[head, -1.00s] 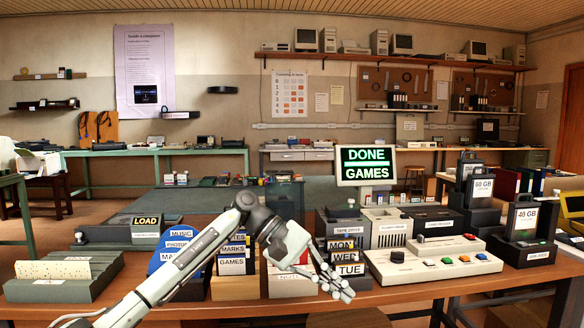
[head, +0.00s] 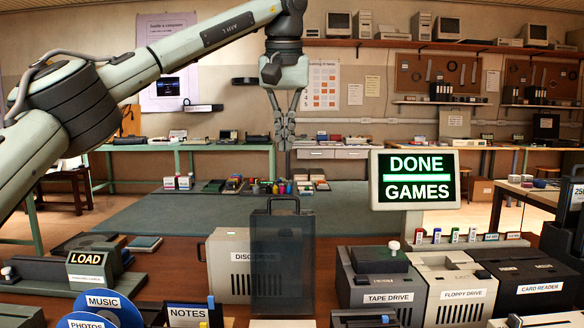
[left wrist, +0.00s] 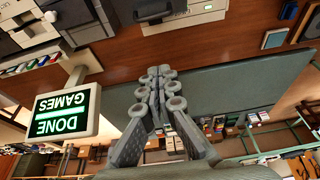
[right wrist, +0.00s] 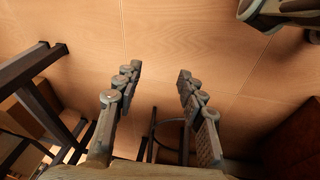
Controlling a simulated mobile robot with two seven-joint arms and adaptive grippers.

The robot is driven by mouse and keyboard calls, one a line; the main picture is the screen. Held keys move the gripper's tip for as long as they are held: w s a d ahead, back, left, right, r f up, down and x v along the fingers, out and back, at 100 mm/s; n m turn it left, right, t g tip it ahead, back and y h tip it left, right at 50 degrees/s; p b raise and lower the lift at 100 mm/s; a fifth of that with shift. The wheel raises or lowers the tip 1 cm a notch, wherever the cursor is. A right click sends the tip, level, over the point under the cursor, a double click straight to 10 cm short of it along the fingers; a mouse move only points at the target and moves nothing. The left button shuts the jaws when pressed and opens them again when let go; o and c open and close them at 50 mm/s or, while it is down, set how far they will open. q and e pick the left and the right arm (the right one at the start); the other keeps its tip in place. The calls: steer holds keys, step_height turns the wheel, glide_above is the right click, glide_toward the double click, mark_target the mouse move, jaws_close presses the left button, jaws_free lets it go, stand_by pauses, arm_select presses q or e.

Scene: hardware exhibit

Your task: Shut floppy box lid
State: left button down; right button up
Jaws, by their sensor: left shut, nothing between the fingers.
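A dark translucent lid (head: 282,262) with a small handle on top stands upright, in front of the disc drive. It looks like the raised lid of the floppy box. The box body under it is mostly cut off by the lower edge of the head view. My left gripper (head: 285,143) points down above the lid, apart from it. Its fingers are together and empty; they also show together in the left wrist view (left wrist: 160,85). My right gripper (right wrist: 157,73) shows only in the right wrist view, with its fingers apart and nothing between them.
A screen (head: 416,180) reading DONE GAMES stands right of the lid. The tape drive (head: 385,290) and floppy drive (head: 452,295) stand at right. The disc drive (head: 228,275) is behind the lid. Blue discs (head: 105,305) and a LOAD sign (head: 92,245) are at left.

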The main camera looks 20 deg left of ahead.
arm_select(q)
steer(key=d+b+x, duration=0.1)
steer(key=x, duration=0.9)
steer(key=shift+s+d+r, duration=0.1)
steer(key=shift+s+r, duration=0.05)
steer(key=shift+s, duration=0.95)
steer(key=shift+s+d+r, duration=0.1)
steer(key=shift+s, duration=0.95)
arm_select(e)
steer(key=shift+w+a+r, duration=0.1)
steer(key=shift+w+r, duration=0.15)
steer(key=shift+r, duration=0.5)
steer(key=shift+w+a+r, duration=0.1)
steer(key=shift+w+r, duration=0.1)
steer(key=shift+r, duration=0.55)
steer(key=shift+w+r, duration=0.25)
steer(key=shift+r, duration=0.5)
arm_select(q)
steer(key=shift+b, duration=0.3)
arm_select(e)
steer(key=shift+s, duration=0.1)
